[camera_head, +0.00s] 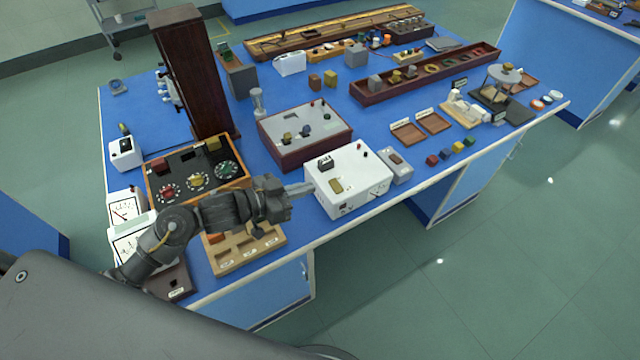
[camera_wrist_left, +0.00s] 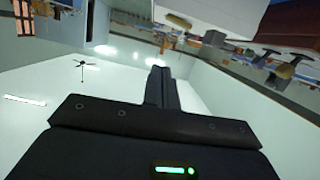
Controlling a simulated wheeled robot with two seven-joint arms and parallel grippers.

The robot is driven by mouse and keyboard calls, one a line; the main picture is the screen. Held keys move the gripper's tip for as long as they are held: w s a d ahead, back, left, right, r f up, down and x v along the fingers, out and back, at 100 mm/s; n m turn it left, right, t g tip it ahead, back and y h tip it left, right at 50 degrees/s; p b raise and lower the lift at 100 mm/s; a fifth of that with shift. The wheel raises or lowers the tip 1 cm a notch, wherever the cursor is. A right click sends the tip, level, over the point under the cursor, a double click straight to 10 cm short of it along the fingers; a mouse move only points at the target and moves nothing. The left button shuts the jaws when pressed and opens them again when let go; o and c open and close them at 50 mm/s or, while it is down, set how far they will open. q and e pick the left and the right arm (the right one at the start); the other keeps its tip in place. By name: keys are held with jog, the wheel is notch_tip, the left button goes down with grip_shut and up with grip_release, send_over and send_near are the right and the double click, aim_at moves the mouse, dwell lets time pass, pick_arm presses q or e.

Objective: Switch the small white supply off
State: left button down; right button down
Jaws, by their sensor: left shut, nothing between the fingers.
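A white box (camera_head: 362,177), which looks like the small white supply, stands near the bench's front edge. Its top carries a black switch (camera_head: 325,163), a tan block and small red terminals; its front has a dark panel and small fittings. I cannot tell which way the switch is set. My left gripper (camera_head: 311,187) is shut and empty, its fingertips at the box's left side; I cannot tell whether they touch it. In the left wrist view the shut fingers (camera_wrist_left: 158,72) point toward the upper middle, with a white box (camera_wrist_left: 225,14) above them. My right gripper is not in view.
A wooden tray (camera_head: 222,267) lies under my left arm, beside a dial panel (camera_head: 151,189). A maroon-sided box (camera_head: 278,153) stands behind the white box, and a grey box (camera_head: 397,170) stands right of it. A smaller white unit (camera_head: 126,153) stands far left.

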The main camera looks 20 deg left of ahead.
pick_arm(q)
jog(key=shift+v, duration=1.3)
jog(key=shift+d, duration=0.15)
